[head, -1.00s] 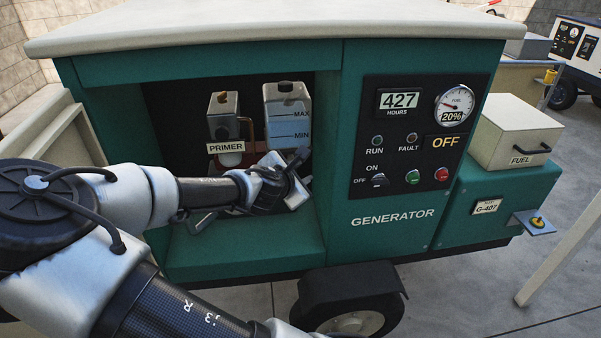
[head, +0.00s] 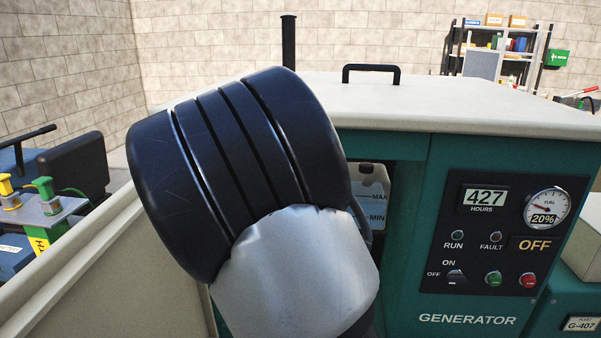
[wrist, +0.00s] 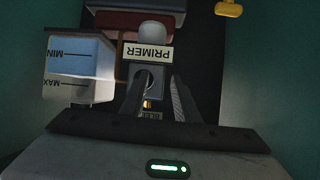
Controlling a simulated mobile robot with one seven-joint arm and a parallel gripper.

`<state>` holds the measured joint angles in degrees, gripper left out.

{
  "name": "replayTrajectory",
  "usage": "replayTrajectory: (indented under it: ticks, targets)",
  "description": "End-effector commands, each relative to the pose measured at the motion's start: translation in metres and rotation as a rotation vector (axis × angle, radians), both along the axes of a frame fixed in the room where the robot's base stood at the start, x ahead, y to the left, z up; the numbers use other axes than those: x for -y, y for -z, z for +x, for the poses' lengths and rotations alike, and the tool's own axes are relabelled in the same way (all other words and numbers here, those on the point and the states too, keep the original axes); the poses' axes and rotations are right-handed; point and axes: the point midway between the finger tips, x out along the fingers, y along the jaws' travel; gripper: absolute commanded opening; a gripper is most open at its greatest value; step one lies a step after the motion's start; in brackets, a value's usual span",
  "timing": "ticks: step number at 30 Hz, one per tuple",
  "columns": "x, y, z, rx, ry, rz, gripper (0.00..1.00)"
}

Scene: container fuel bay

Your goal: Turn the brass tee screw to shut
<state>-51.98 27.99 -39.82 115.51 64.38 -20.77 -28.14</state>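In the wrist view, which shows the bay upside down, a small brass-coloured piece (wrist: 148,103) sits beside a small, partly hidden label that seems to read BLEED. It is probably the brass tee screw, but its handle and angle are too small and dark to tell. My gripper (wrist: 160,80) has its two fingers apart, with a gap between them and nothing visibly held. The brass piece shows in that gap, near the left finger; I cannot tell any contact. In the head view my arm covers the bay, hiding the gripper and screw.
The PRIMER plate (wrist: 148,53) and the MIN/MAX tank (wrist: 80,60) are close to the fingers. A yellow fitting (wrist: 229,8) is at upper right. The generator panel (head: 500,240) reads OFF, with fuel at 20%. The bay walls leave little side room.

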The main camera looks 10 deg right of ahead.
Motion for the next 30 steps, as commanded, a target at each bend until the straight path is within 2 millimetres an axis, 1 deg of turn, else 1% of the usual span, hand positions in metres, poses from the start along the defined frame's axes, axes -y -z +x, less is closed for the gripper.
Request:
replayTrajectory:
  ticks: [1, 3, 8, 11, 14, 18, 20, 23, 25, 28, 30]
  targets:
    - [-0.006, -0.004, 0.002, 0.023, 0.022, 0.024, 0.28]
    - [-0.010, -0.007, 0.006, 0.057, 0.057, 0.021, 0.28]
    - [-0.015, -0.013, 0.012, 0.136, 0.126, -0.047, 0.28]
    - [-0.021, -0.020, 0.012, 0.195, 0.172, -0.098, 0.28]
    - [-0.029, -0.029, 0.010, 0.267, 0.225, -0.157, 0.28]
    - [-0.043, -0.043, 0.000, 0.369, 0.294, -0.231, 0.28]
    - [-0.047, -0.047, -0.004, 0.397, 0.314, -0.248, 0.28]
    - [-0.046, -0.049, -0.004, 0.417, 0.331, -0.259, 0.28]
    - [-0.042, -0.049, 0.001, 0.418, 0.334, -0.260, 0.28]
    - [-0.033, -0.048, 0.012, 0.417, 0.334, -0.259, 0.28]
    - [-0.024, -0.048, 0.024, 0.417, 0.334, -0.261, 0.28]
